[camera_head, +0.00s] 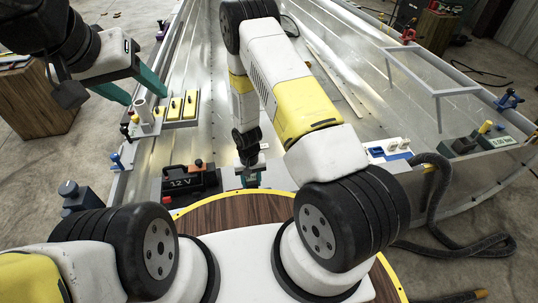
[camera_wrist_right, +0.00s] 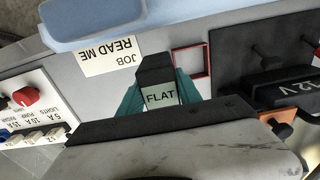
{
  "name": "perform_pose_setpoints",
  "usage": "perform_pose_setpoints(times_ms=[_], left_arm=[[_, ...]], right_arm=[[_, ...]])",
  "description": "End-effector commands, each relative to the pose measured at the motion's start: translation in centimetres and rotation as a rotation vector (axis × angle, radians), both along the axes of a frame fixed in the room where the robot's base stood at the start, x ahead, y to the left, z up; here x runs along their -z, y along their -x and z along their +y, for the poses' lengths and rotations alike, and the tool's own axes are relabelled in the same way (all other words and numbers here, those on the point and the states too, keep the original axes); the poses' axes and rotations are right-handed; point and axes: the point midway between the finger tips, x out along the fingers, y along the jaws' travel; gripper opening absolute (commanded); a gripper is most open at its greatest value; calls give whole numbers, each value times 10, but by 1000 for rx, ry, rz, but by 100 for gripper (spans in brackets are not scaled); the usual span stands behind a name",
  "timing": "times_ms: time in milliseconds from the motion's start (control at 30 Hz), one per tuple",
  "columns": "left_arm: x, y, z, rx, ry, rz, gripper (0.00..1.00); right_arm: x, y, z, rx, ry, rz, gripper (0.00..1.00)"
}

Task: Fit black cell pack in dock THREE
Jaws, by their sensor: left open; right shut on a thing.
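My right gripper (camera_wrist_right: 160,97) is shut on a black block with a white label reading FLAT, the black cell pack (camera_wrist_right: 155,70); the teal fingers are on both sides of it. In the head view my right gripper (camera_head: 251,178) points down just right of the 12 V box, and the pack cannot be made out there. No dock marked THREE can be read in either view.
A black 12 V box (camera_head: 188,183) stands left of my right gripper. An empty red-outlined square (camera_wrist_right: 193,63) lies beside the pack, near a READ ME label (camera_wrist_right: 110,55). A panel with a red knob (camera_wrist_right: 25,96) is at left. A thick hose (camera_head: 440,200) lies at right.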

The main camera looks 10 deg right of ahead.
Motion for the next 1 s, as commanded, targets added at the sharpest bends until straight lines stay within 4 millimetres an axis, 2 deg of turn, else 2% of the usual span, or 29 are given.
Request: perform_pose_setpoints(times_ms=[33, 100, 233, 700, 833, 1000], left_arm=[[0, 0, 0, 0, 0, 0, 54], [0, 0, 0, 0, 0, 0, 54], [0, 0, 0, 0, 0, 0, 54], [0, 0, 0, 0, 0, 0, 54], [0, 0, 0, 0, 0, 0, 54], [0, 0, 0, 0, 0, 0, 54]], right_arm=[[12, 2, 10, -6, 1, 1, 0], [22, 3, 19, -6, 1, 0, 0], [31, -2, 14, -2, 0, -2, 0], [41, -52, -90, 1, -1, -2, 0], [43, -60, -106, -2, -2, -2, 0], [44, -65, -115, -4, -1, -3, 0]])
